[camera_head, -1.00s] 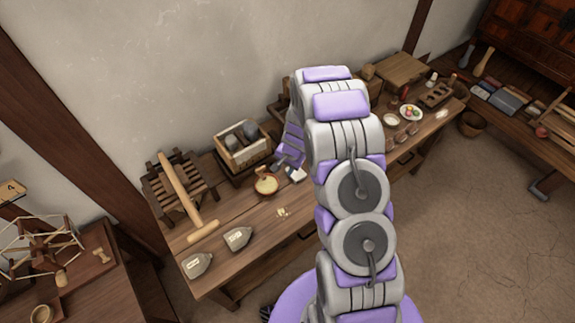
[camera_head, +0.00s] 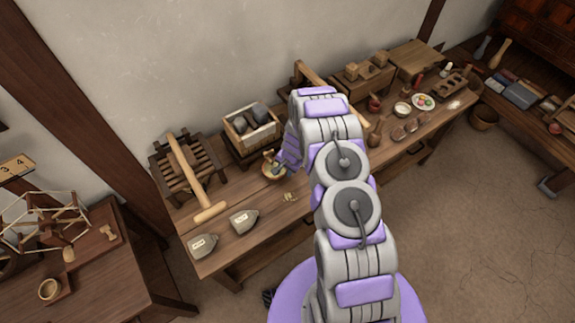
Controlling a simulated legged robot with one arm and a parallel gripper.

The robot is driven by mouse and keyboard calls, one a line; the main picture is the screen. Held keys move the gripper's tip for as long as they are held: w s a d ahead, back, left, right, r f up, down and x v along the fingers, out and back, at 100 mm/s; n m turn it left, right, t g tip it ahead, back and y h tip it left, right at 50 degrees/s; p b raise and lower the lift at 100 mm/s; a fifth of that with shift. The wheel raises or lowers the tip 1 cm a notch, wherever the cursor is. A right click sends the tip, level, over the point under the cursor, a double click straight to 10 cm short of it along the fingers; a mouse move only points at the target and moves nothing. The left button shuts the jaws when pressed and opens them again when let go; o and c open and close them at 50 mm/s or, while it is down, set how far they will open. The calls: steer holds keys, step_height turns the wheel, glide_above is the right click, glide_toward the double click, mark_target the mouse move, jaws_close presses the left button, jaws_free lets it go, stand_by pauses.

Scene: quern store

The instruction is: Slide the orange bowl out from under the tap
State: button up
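A small tan-orange bowl (camera_head: 267,174) stands on the wooden workbench (camera_head: 240,265), left of my arm; it may be the orange bowl. I cannot make out a tap. My gripper (camera_head: 277,161) is at the back right rim of this bowl, partly over it. The gripper is small and dark here, so I cannot tell whether its fingers are open or shut, or whether they touch the bowl. My arm hides part of the bench to the right of the bowl.
A wooden crate of grey stones (camera_head: 232,127) stands behind the bowl. A slatted rack (camera_head: 163,176) with a wooden mallet-like tool is at left. Small crumbs (camera_head: 290,197) lie near the bowl. A plate (camera_head: 423,102) is at right.

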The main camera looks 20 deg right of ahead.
steer(key=shift+w+f, duration=0.1)
steer(key=shift+f, duration=0.4)
steer(key=shift+c, duration=0.2)
jaws_close()
